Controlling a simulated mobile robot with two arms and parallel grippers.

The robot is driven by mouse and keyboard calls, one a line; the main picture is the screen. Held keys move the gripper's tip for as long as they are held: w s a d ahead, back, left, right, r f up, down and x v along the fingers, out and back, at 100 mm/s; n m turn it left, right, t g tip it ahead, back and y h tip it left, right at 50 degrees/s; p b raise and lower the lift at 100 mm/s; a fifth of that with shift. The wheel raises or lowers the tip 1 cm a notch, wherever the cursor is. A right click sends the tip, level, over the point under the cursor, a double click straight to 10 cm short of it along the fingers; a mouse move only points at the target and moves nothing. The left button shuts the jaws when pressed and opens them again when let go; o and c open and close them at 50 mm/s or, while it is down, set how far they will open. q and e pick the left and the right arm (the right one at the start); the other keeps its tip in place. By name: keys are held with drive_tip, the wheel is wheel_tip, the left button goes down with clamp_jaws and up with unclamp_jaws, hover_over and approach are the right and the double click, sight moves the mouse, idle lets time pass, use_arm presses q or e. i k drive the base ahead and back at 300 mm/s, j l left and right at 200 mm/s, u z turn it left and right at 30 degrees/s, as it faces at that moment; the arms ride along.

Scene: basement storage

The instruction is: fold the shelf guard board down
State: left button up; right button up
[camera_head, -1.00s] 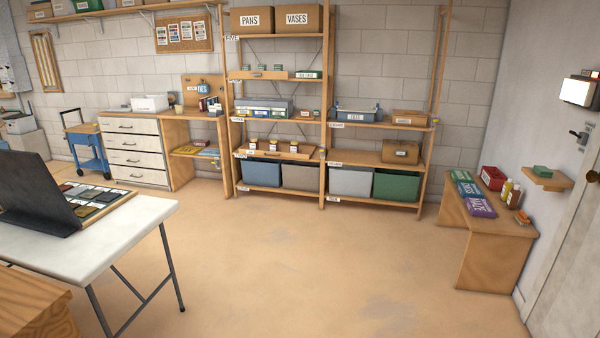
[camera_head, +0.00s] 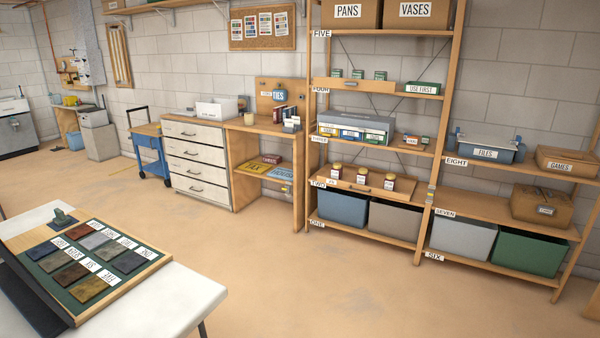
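A wooden board (camera_head: 376,190) with a small dark knob runs along the front of the shelf labelled TWO, on the tall wooden rack. It looks raised, with three dark jars with pale labels (camera_head: 362,180) just behind it; their lower parts are hard to make out. A small yellow and grey fitting (camera_head: 430,194) is on the rack post at the board's right end. Another, shorter wooden board (camera_head: 362,87) is at the front of shelf FOUR, below small green boxes. Neither of my grippers is in view.
A white table (camera_head: 182,302) with a sample board (camera_head: 150,254) stands at the near left. White drawers (camera_head: 197,163) and a wooden desk (camera_head: 262,125) are left of the rack. Bins (camera_head: 343,208) fill shelf ONE. Floor (camera_head: 340,285) before the rack is clear.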

sight(349, 84)
drive_tip(key=i+l+z, duration=0.15)
drive_tip(key=i+z, duration=0.2)
drive_tip(key=i, duration=0.4)
drive_tip(key=i+z, duration=0.3)
drive_tip(key=i, duration=0.45)
drive_tip(key=i+j+z, duration=0.35)
drive_tip(key=i, duration=0.4)
drive_tip(key=i+j+z, duration=0.15)
drive_tip(key=i+j, duration=0.85)
